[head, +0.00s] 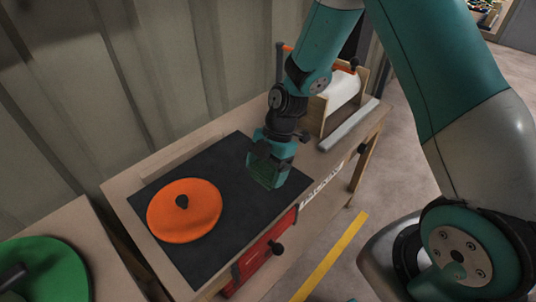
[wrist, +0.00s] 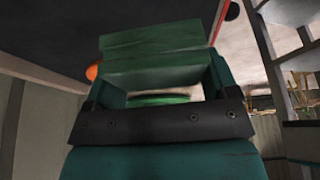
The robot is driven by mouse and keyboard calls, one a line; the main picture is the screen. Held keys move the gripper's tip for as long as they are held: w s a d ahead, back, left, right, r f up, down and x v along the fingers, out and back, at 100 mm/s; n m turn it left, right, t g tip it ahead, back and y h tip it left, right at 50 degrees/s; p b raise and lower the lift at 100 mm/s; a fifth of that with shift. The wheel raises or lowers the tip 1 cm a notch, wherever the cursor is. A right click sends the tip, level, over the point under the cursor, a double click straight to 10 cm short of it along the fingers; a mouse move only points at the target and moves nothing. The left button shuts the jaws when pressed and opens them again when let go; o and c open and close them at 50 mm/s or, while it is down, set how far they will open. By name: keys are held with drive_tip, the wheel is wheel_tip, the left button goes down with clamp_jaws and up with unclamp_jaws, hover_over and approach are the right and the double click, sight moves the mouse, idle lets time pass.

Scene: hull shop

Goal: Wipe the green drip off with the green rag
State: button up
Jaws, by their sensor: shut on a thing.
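My gripper (head: 268,158) is shut on the green rag (head: 267,173), over the right part of the black mat on the bench. In the wrist view the rag (wrist: 153,42) shows as a folded green block between the fingers of my gripper (wrist: 155,75). I cannot tell whether the rag touches the mat. I cannot make out the green drip in either view; the rag and gripper hide part of the mat. A green curved patch shows in the gap behind the rag in the wrist view, and I cannot tell what it is.
An orange disc (head: 184,211) with a dark knob lies on the black mat (head: 226,240), left of my gripper. A large green disc (head: 45,271) is at lower left. A white roll (head: 342,88) in a wooden holder stands behind right. A red drawer front (head: 250,264) has a black knob.

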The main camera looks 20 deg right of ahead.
drive_tip(key=shift+r+p, duration=0.75)
drive_tip(key=shift+r, duration=0.55)
drive_tip(key=shift+f, duration=0.1)
